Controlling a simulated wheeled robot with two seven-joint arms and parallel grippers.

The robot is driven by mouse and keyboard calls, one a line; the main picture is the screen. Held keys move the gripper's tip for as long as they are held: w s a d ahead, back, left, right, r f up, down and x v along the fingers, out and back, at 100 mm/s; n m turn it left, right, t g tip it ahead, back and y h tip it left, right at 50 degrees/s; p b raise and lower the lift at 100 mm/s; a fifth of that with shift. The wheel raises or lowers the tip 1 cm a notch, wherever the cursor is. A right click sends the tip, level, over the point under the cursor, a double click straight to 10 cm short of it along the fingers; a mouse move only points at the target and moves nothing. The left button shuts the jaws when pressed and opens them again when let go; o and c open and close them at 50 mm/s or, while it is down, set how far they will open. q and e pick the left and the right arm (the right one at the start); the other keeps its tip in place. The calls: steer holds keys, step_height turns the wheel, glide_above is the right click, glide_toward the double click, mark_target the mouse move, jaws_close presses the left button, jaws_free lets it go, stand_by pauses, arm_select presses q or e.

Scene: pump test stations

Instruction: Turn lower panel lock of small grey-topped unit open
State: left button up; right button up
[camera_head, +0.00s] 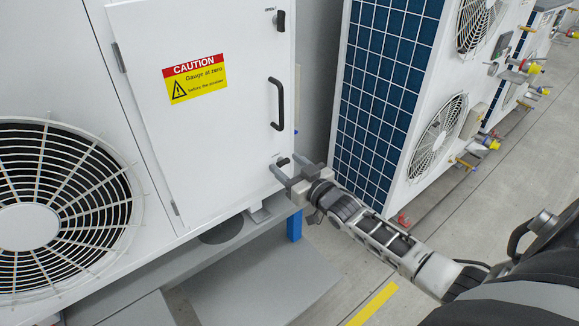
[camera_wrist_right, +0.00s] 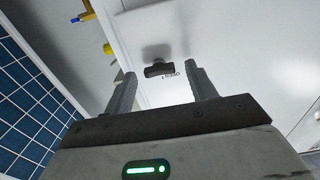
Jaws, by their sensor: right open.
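The unit's white panel (camera_head: 215,140) has a dark upper lock (camera_head: 280,20), a black bar handle (camera_head: 277,104) and a small dark lower lock (camera_head: 283,161). My right gripper (camera_head: 286,164) is at the lower lock, its fingers pointing at the panel. In the right wrist view the dark lock knob (camera_wrist_right: 160,69) sits just beyond and between the fingertips of the open gripper (camera_wrist_right: 161,72), with small lettering beside it. The fingers appear apart from the knob. The unit's top is out of view. My left gripper is not in view.
A caution label (camera_head: 195,79) is on the panel, and a large fan grille (camera_head: 50,210) is to its left. A unit with a blue finned side (camera_head: 385,85) stands to the right, with yellow-capped valves (camera_head: 490,142) beyond. Grey floor lies between, with a yellow stripe (camera_head: 373,305).

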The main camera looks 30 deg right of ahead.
steer(key=c, duration=1)
steer(key=shift+n, duration=0.3)
steer(key=n, duration=0.3)
steer(key=shift+n, duration=0.3)
steer(key=n, duration=0.4)
steer(key=shift+a+f+n, duration=0.1)
steer(key=shift+n, duration=0.2)
steer(key=shift+f+n+b, duration=0.1)
steer(key=shift+n+b, duration=0.7)
steer(key=shift+n, duration=3.2)
